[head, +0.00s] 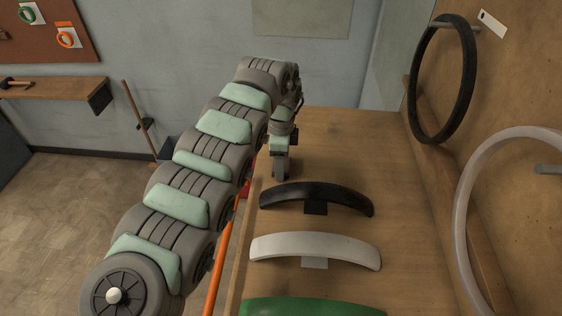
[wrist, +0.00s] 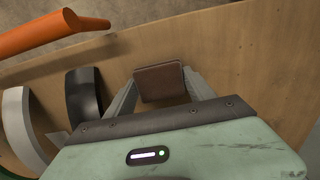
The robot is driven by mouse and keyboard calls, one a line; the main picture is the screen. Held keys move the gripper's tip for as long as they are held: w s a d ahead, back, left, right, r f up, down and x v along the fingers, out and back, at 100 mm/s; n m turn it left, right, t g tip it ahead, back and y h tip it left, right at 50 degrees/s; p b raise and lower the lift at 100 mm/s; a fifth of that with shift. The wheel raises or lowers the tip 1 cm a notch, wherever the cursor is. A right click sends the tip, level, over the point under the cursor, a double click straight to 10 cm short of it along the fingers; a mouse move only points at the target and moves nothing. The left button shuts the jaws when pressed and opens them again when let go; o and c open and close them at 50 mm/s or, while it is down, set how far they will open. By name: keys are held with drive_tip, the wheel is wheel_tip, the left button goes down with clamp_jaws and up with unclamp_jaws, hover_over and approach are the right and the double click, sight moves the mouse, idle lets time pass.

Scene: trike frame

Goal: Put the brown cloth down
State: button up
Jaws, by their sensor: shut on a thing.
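The brown cloth (wrist: 160,84) shows in the wrist view as a small, folded, dark brown pad. My gripper (wrist: 161,78) is shut on it, with one grey finger at each side of the cloth. In the head view my gripper (head: 280,168) points down over the far left part of the wooden bench (head: 350,140). I cannot make out the cloth in the head view. The bench top lies behind the cloth in the wrist view; I cannot tell whether the two touch.
A black fender (head: 316,195), a white fender (head: 315,248) and a green fender (head: 310,307) lie in a row on the bench. An orange tube (head: 220,268) runs along its left edge. A black hoop (head: 442,78) hangs at the right. The bench's far right is clear.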

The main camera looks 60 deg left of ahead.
drive_tip(key=shift+w+f+b, duration=0.15)
drive_tip(key=shift+f+b, duration=0.15)
drive_tip(key=shift+f, duration=0.3)
drive_tip(key=o, duration=1.3)
drive_tip(key=shift+a, duration=0.15)
drive_tip(key=shift+c, duration=0.2)
drive_tip(key=o, duration=0.3)
drive_tip(key=shift+w+f, duration=0.1)
drive_tip(key=shift+f, duration=0.05)
drive_tip(key=shift+d+r+p, duration=0.2)
drive_tip(key=shift+r+p, duration=0.5)
drive_tip(key=shift+r, duration=0.1)
drive_tip(key=shift+s+d+r+b, duration=0.15)
drive_tip(key=shift+s+r+b, duration=0.1)
drive_tip(key=shift+b, duration=0.5)
drive_tip(key=shift+r+b, duration=0.95)
drive_tip(key=shift+r, duration=4.9)
